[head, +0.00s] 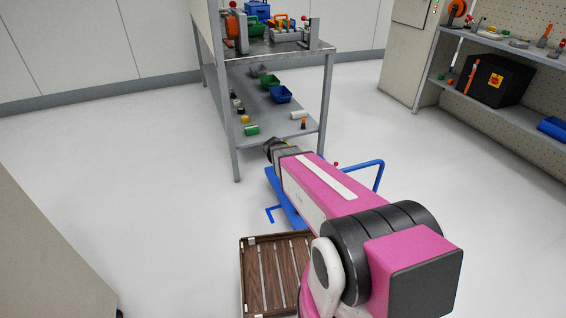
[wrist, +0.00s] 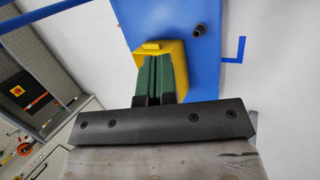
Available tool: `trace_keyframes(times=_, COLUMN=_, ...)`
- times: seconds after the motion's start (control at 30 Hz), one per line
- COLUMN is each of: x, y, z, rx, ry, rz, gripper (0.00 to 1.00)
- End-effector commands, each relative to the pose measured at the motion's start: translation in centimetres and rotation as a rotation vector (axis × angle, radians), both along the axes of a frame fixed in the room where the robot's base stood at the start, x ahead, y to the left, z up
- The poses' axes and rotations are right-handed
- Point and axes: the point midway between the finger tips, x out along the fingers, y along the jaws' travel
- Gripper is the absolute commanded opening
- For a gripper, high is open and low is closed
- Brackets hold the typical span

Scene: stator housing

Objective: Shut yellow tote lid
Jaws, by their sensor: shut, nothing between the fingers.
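A small yellow tote (wrist: 179,50) sits on a blue surface (wrist: 203,60) in the wrist view. A small raised yellow tab shows at its far edge. My gripper (wrist: 159,60) has its green fingers together, with nothing between them, directly in front of the tote and covering its middle. I cannot tell whether the fingers touch it or how its lid stands. In the head view my arm hides the tote; only part of a blue stand (head: 284,200) shows beside the arm.
A wooden slatted crate (head: 262,270) lies on the floor at the front, partly behind my arm. A grey metal workbench (head: 278,52) with bins and parts stands beyond. A blue rail (head: 378,165) rises right of my arm. Shelving (head: 470,80) is at right. Open floor lies left and right.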

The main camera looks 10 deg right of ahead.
Motion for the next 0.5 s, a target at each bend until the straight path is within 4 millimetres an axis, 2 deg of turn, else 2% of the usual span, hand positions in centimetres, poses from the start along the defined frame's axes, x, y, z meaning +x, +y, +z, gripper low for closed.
trace_keyframes(times=0.03, x=2.7, y=0.7, z=-1.6, rx=-0.078, ry=0.012, rz=0.016, gripper=0.00)
trace_keyframes(times=0.17, x=7.6, y=2.4, z=-4.3, rx=-0.323, ry=0.013, rz=0.056, gripper=0.00)
trace_keyframes(times=0.3, x=12.7, y=5.4, z=-6.6, rx=-0.593, ry=-0.036, rz=0.105, gripper=0.00)
trace_keyframes(times=0.4, x=15.8, y=8.3, z=-8.0, rx=-0.766, ry=-0.096, rz=0.142, gripper=0.00)
trace_keyframes(times=0.5, x=18.1, y=10.9, z=-9.0, rx=-0.902, ry=-0.162, rz=0.173, gripper=0.00)
